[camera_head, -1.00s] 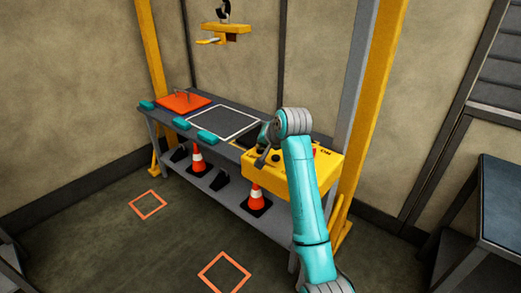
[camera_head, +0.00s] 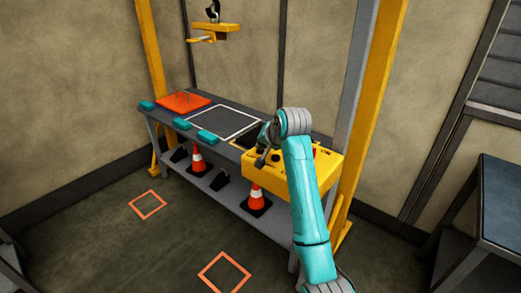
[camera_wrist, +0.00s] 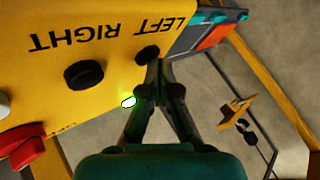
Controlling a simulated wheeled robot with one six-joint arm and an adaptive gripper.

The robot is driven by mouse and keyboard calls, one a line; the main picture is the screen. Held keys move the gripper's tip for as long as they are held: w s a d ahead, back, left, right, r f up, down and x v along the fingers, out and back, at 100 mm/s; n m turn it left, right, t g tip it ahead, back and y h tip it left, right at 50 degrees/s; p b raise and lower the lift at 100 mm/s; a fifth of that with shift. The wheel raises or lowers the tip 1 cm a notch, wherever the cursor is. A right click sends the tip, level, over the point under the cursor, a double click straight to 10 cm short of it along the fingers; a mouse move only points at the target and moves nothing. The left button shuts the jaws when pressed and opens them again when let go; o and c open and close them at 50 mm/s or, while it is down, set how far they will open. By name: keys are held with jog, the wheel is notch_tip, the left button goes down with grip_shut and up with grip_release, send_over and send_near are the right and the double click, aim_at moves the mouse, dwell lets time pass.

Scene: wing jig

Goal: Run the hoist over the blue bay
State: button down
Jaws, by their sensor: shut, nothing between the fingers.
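The hoist (camera_head: 215,28) is a yellow carriage hanging on a dark hook above the bench, over its left part in the head view. It also shows in the wrist view (camera_wrist: 238,110). My gripper (camera_wrist: 160,68) is shut and empty, its tips at the black button (camera_wrist: 147,53) by the word LEFT; I cannot tell whether it is pressed. The yellow control box (camera_head: 315,170) also has a black button (camera_wrist: 84,75) by the word RIGHT. A green light (camera_wrist: 128,101) glows beside my fingers. I cannot make out a blue bay.
The bench (camera_head: 150,113) bears an orange plate (camera_head: 183,101), a white-outlined bay (camera_head: 225,121) and teal blocks (camera_head: 207,136) along its front. A red knob (camera_wrist: 22,150) is on the box. Orange cones (camera_head: 198,160) stand on the lower shelf. Floor in front is clear.

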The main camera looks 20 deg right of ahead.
jog(key=shift+r, duration=0.85)
jog(key=shift+r, duration=0.1)
jog(key=shift+r, duration=2.4)
